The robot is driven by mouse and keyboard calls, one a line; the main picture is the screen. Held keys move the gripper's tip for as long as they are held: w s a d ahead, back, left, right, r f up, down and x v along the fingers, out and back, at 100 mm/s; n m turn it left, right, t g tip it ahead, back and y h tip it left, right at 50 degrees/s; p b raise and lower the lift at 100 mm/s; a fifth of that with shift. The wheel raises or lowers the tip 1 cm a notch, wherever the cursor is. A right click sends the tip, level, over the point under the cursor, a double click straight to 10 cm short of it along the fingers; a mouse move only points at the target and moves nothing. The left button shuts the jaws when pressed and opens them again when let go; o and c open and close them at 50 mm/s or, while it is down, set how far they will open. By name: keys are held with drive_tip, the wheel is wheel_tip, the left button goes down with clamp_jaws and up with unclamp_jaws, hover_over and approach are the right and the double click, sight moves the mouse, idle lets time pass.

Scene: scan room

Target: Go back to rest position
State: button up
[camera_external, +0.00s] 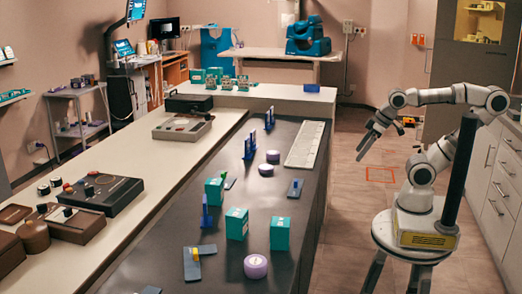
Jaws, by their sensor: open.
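My gripper (366,146) hangs at the end of my raised arm, over the aisle to the right of the dark bench. It points down and to the left. Its fingers look apart and I see nothing between them. It touches nothing that I can see. My arm is folded, with its elbow high at the right, and my base stands on the right side of the aisle.
The dark bench (222,262) carries several teal boxes (237,223), purple rolls (256,266), blue upright pieces and a white keyboard-like strip (305,145). White cabinets (498,190) stand at the right. The aisle floor (345,225) is clear, with an orange outlined square (381,181).

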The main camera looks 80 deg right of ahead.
wheel_tip(320, 180, up, 18)
drive_tip(key=p, duration=1.7)
drive_tip(key=shift+w+a, duration=0.1)
drive_tip(key=w+a+f+n+t+y+b, duration=0.1)
drive_tip(key=w+a+f+y, duration=0.15)
drive_tip(key=w+a, duration=0.5)
drive_tip(key=w+a+f+y+b, duration=0.1)
drive_tip(key=w+a+f, duration=0.25)
drive_tip(key=a, duration=0.75)
drive_tip(key=w+a+f+n+t+y+b, duration=0.1)
drive_tip(key=w+a+f+y+b, duration=0.15)
drive_tip(key=w+a, duration=0.5)
drive_tip(key=n+t+h+b, duration=0.1)
drive_tip(key=t+h+b, duration=0.1)
drive_tip(key=t+b, duration=0.35)
approach(260, 260)
drive_tip(key=x, duration=1.1)
drive_tip(key=shift+w+a+f, duration=0.15)
drive_tip(key=shift+w+f, duration=0.05)
drive_tip(key=shift+w, duration=0.1)
drive_tip(key=c, duration=1.3)
